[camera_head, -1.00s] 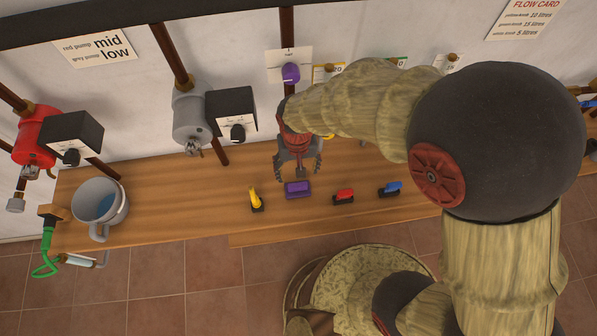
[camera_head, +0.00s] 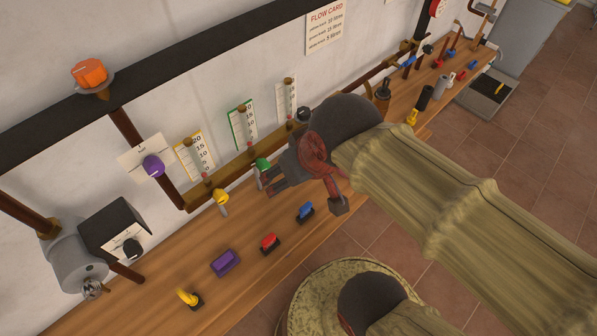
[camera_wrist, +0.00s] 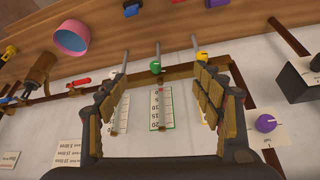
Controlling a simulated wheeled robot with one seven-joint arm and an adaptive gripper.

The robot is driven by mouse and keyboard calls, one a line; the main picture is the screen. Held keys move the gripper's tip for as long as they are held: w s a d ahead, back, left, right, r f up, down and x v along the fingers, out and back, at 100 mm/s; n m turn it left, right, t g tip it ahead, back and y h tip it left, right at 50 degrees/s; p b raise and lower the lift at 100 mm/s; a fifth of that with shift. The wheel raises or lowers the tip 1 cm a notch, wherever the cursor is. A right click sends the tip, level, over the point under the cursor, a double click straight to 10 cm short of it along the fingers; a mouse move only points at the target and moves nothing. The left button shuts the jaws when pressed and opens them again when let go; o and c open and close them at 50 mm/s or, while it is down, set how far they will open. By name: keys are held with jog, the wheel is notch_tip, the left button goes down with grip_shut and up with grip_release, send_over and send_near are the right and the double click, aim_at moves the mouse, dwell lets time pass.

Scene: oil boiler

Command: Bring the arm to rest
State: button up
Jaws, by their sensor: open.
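My gripper (camera_head: 304,193) hangs over the bench, in front of the gauge cards, with its fingers apart and nothing between them. In the wrist view my gripper (camera_wrist: 162,82) shows two spread fingers framing a green-marked gauge card (camera_wrist: 161,108) and a green valve knob (camera_wrist: 155,67). The arm is bent and reaches in from the right side of the head view. The fingers look clear of the bench, but their exact gap to the pipes behind cannot be told.
The wooden bench (camera_head: 187,270) carries a yellow switch (camera_head: 189,298), a purple block (camera_head: 225,262), a red switch (camera_head: 269,243) and a blue switch (camera_head: 305,211). A horizontal pipe (camera_head: 232,178) runs along the wall behind. Open tiled floor (camera_head: 520,135) lies to the right.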

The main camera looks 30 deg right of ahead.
jog(key=shift+s+d+r, duration=0.3)
jog(key=shift+s+d, duration=0.1)
jog(key=shift+s, duration=0.1)
notch_tip(320, 180, down, 4)
jog(key=b, duration=0.4)
jog(key=shift+r, duration=0.1)
dwell(0.5)
